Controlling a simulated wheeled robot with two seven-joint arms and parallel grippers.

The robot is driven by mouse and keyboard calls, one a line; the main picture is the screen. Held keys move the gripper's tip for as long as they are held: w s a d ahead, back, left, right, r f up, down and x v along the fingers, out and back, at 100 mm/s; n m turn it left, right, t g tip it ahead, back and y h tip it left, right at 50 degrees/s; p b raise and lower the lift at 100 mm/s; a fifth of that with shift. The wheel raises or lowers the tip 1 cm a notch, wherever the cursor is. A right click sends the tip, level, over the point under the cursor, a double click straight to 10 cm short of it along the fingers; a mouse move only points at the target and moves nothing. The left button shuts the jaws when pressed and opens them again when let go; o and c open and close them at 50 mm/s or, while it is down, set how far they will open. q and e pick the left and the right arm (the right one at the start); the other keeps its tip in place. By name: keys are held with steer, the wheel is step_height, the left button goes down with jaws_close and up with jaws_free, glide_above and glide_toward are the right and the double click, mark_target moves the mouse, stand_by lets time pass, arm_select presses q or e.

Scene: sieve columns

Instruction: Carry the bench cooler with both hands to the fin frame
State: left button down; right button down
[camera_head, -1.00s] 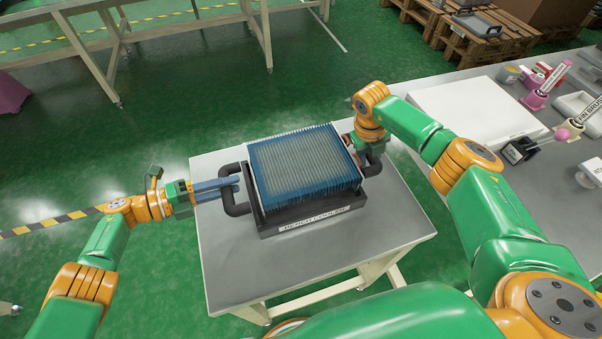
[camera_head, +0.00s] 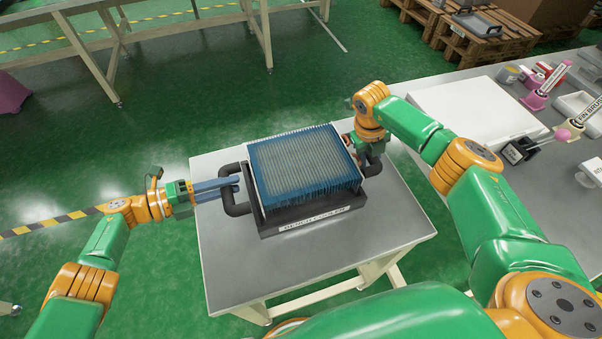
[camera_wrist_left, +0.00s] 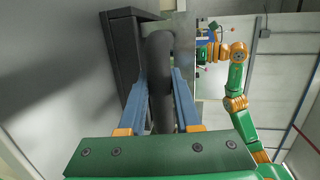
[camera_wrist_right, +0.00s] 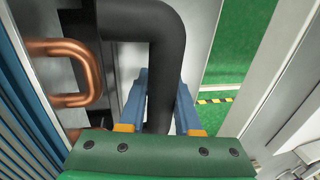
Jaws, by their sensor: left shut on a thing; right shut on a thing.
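The bench cooler (camera_head: 310,222) is a black tray-like body with a blue finned block on top, a front label and a black handle on each side. It is at the small grey table; whether it touches the top cannot be told. My left gripper (camera_head: 237,185) is shut on its left handle, which runs between the fingers in the left wrist view (camera_wrist_left: 160,95). My right gripper (camera_wrist_right: 162,80) is shut on the right handle (camera_wrist_right: 165,40); its own arm mostly hides it in the head view. Copper pipes (camera_wrist_right: 65,50) show beside that handle. I cannot identify the fin frame.
The small table (camera_head: 370,250) has bare top in front of the cooler. A longer bench at the right holds a white slab (camera_head: 475,115), a labelled fin brush (camera_head: 590,113) and other small items. Pallets (camera_head: 475,40) stand behind.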

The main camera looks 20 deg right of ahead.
mark_target(241, 167)
arm_select(q)
steer(key=shift+w+r, duration=0.1)
arm_select(e)
steer(key=shift+w+d+r, duration=0.1)
steer(key=shift+r, duration=0.05)
